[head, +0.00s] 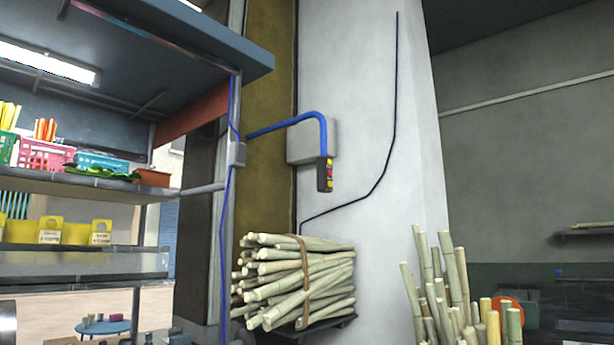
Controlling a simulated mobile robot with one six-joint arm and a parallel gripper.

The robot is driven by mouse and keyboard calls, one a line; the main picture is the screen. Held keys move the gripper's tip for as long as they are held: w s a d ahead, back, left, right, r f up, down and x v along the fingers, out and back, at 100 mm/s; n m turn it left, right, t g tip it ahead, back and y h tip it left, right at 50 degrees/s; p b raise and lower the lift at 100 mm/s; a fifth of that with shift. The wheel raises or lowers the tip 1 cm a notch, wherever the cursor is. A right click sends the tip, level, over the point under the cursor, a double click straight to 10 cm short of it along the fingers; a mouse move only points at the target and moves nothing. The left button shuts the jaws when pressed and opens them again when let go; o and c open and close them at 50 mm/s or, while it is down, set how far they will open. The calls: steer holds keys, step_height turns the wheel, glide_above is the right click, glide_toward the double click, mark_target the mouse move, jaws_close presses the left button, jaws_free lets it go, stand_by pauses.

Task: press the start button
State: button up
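A small dark control pendant (325,176) hangs from the end of a bent blue pipe (290,122), in front of a grey box (301,145) on the white pillar. The pendant carries small red and yellow buttons (330,172) on its right-hand face. They are too small to tell which one is the start button. My gripper is not in view.
A bundle of cane (290,285) lies on a dark shelf below the pendant. More cane stands upright (440,295) at lower right. A stall with shelves (75,187) holding baskets and yellow containers fills the left. The space around the pendant looks clear.

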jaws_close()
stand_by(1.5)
